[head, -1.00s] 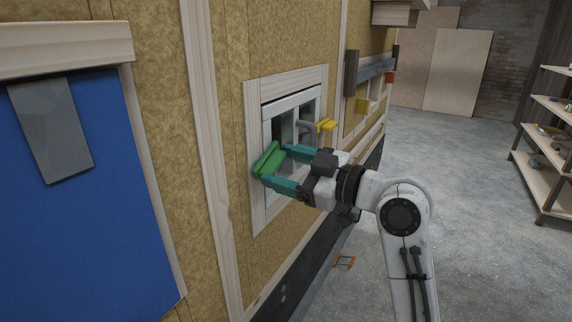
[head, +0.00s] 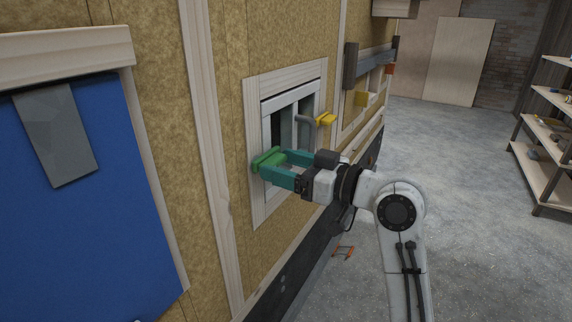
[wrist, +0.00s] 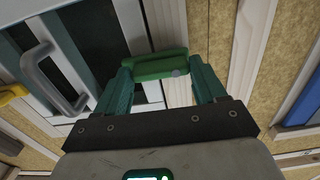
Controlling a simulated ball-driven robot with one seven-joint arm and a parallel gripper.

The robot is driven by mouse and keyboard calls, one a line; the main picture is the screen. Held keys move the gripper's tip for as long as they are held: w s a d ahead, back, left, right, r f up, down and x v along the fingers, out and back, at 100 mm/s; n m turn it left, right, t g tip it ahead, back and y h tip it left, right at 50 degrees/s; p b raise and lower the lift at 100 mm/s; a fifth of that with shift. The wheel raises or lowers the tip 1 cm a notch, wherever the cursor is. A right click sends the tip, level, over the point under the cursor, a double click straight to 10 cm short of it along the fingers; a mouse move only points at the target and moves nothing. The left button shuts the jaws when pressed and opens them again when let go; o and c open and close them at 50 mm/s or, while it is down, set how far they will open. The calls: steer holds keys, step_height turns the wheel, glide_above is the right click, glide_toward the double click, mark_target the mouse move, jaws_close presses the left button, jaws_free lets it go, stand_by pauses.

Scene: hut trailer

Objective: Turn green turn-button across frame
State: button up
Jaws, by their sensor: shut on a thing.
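The green turn-button (head: 267,158) is on the left side of the pale window frame (head: 256,205) in the wall. It looks tilted in the head view, its right end higher. My gripper (head: 281,166), with teal fingers, is shut on it. In the wrist view the green turn-button (wrist: 160,66) lies crosswise between the fingertips of my gripper (wrist: 160,76), one finger at each end. The white window sash (head: 267,125) sits inside the frame and has a grey handle (wrist: 52,78). My fingers hide part of the button and sash.
A yellow block (head: 326,119) is on the frame's right side. A blue panel (head: 85,220) with a grey flap hangs at left. A shelf rack (head: 545,165) stands far right. The floor between is mostly open, with a small orange item (head: 343,251) near the wall.

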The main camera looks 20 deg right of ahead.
steer(key=o, duration=1)
steer(key=shift+o, duration=0.2)
steer(key=b+v, duration=0.3)
steer(key=v, duration=0.8)
steer(key=shift+w+a, duration=0.1)
